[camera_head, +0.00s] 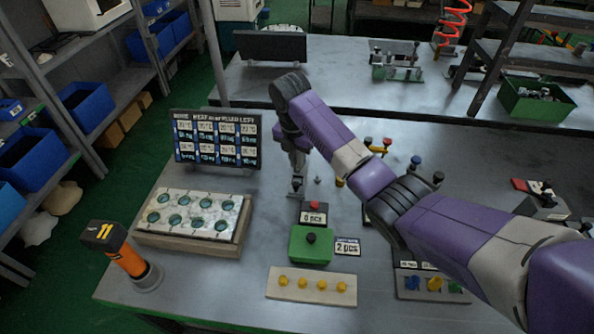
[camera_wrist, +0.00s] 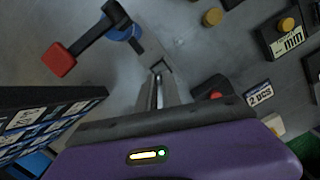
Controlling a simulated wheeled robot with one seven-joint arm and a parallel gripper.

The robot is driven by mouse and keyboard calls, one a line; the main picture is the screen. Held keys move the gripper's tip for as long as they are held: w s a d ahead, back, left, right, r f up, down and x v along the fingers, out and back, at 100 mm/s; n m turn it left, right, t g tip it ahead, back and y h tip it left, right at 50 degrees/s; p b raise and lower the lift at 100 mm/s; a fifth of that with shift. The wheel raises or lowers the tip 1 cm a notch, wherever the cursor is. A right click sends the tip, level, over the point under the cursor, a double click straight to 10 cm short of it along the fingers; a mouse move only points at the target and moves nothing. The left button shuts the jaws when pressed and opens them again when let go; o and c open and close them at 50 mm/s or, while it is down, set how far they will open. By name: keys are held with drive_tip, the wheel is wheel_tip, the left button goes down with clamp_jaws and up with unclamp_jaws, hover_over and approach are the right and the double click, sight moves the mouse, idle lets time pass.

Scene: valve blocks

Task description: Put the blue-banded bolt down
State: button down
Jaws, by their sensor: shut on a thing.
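My gripper (camera_head: 297,180) points down over the middle of the table, just right of the dark display board. In the wrist view its narrow fingers (camera_wrist: 158,85) are close together. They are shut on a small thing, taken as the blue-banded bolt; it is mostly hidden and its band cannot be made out. The grey tabletop (camera_head: 190,270) lies below the fingertips. I cannot tell whether the held thing touches it.
The holed board (camera_head: 238,235) lies left of my gripper. The pale strip (camera_head: 275,292) bears several yellow knobs. A red-ended dark part with a blue ring (camera_wrist: 135,33) is near the fingers in the wrist view.

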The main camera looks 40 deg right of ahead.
sight(297, 171)
drive_tip(key=shift+f, duration=2.25)
drive_tip(key=shift+f, duration=0.15)
drive_tip(key=c, duration=1.5)
unclamp_jaws()
drive_tip(key=r, duration=0.4)
drive_tip(key=a+r, duration=0.1)
drive_tip(key=r, duration=0.7)
drive_tip(key=shift+s+a+r, duration=0.15)
drive_tip(key=shift+s+a, duration=0.05)
